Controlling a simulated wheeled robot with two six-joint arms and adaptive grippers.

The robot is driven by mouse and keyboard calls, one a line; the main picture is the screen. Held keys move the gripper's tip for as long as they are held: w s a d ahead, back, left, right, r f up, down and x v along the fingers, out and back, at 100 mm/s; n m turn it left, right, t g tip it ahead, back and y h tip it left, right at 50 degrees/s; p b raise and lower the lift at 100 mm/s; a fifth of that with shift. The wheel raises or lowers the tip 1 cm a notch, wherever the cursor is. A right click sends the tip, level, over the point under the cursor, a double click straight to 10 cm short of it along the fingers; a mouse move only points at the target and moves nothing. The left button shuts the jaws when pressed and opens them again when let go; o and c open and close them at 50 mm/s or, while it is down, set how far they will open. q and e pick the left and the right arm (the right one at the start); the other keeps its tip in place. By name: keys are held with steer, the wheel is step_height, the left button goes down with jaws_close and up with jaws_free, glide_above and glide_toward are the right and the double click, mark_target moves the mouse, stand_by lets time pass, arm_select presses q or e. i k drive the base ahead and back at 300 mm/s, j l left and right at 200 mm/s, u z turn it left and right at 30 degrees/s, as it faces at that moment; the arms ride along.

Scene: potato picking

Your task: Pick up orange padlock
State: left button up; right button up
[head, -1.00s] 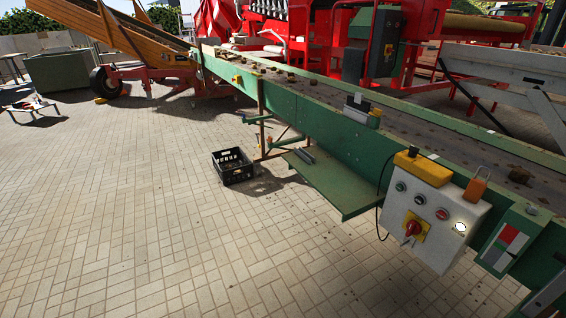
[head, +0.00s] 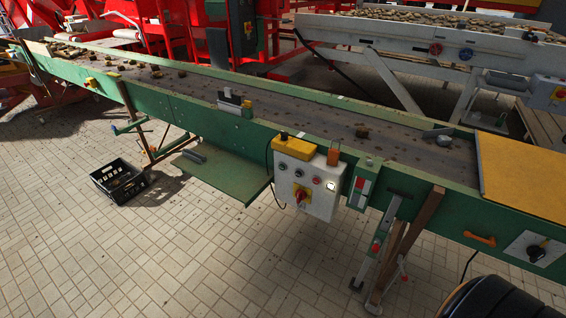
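The orange padlock (head: 334,153) is small and stands upright at the right end of the top of the white control box (head: 307,190). A yellow block (head: 294,149) lies beside it on the left. The control box is fixed to the near side of the green conveyor (head: 240,128) and carries several round buttons and a red rotary switch on a yellow plate. Neither of my grippers shows in the head view.
A green shelf (head: 225,178) juts out from the conveyor left of the box. A black crate (head: 118,181) stands on the paving. Wooden and metal legs (head: 405,245) stand under the conveyor at the right. The paved floor (head: 190,265) in front is clear.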

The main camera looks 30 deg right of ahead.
mark_target(334, 154)
steer(key=l+z, duration=0.1)
steer(key=z, duration=0.85)
